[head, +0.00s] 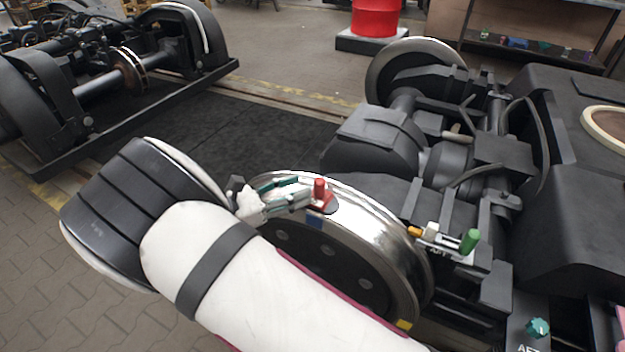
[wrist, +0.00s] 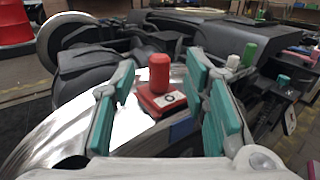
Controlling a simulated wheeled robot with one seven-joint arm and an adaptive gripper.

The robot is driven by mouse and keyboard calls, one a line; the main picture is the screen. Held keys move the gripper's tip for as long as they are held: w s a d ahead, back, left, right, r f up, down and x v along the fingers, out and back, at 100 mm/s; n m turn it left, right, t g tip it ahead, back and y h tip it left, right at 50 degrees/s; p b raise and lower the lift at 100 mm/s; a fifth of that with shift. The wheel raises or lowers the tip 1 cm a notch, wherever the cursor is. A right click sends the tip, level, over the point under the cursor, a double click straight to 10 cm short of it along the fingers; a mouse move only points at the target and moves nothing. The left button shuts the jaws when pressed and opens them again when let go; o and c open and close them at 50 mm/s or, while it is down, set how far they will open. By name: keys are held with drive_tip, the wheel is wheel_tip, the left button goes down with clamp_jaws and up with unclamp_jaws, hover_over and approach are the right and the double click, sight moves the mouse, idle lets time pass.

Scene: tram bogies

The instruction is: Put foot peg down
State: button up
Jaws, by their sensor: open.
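A red peg (head: 319,188) stands upright on a flat red foot on top of the shiny wheel rim (head: 375,228). In the wrist view the red peg (wrist: 159,72) shows between my two teal-padded fingers, with a pale label with a dark mark on its foot. My gripper (head: 300,193) is open at the wheel's top; in the wrist view my gripper (wrist: 160,80) has a gap on each side of the peg. A blue patch (head: 315,222) is on the wheel just below the foot. Whether the foot rests fully flat is hard to tell.
A green peg (head: 469,242) and an orange-tipped part (head: 414,231) sit on the dark bogie frame to the right. A teal knob (head: 538,327) is at lower right. Another bogie (head: 90,90) stands at left, a red drum (head: 376,17) behind. Dark floor between is clear.

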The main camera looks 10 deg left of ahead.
drive_tip(key=v, duration=0.5)
drive_tip(key=shift+s+a, duration=0.15)
drive_tip(key=d+r+m+g+y, duration=0.1)
drive_tip(key=d+r+m+g, duration=0.45)
drive_tip(key=d, duration=0.45)
drive_tip(key=d+r+m+g+y, duration=0.1)
drive_tip(key=d+r+m+g, duration=0.3)
drive_tip(key=d+r, duration=0.4)
drive_tip(key=s+d+r+m+g+y, duration=0.2)
drive_tip(key=s+d+r+m+y, duration=0.1)
drive_tip(key=s+d, duration=0.3)
drive_tip(key=s+d+r+m+g+y, duration=0.1)
drive_tip(key=s+d+r+m+y, duration=0.2)
drive_tip(key=s+d, duration=0.3)
drive_tip(key=s+d+m+y, duration=0.1)
drive_tip(key=s+m+y, duration=0.1)
drive_tip(key=s, duration=0.4)
drive_tip(key=s+d+m+t+y, duration=0.1)
drive_tip(key=s+d+m+y, duration=0.1)
drive_tip(key=s+m, duration=0.2)
drive_tip(key=s+d+m+t+y, duration=0.1)
drive_tip(key=s+m, duration=0.3)
drive_tip(key=s, duration=0.4)
drive_tip(key=shift+s+d+f+y, duration=0.25)
drive_tip(key=shift+s+f+y, duration=0.2)
drive_tip(key=shift+y, duration=0.35)
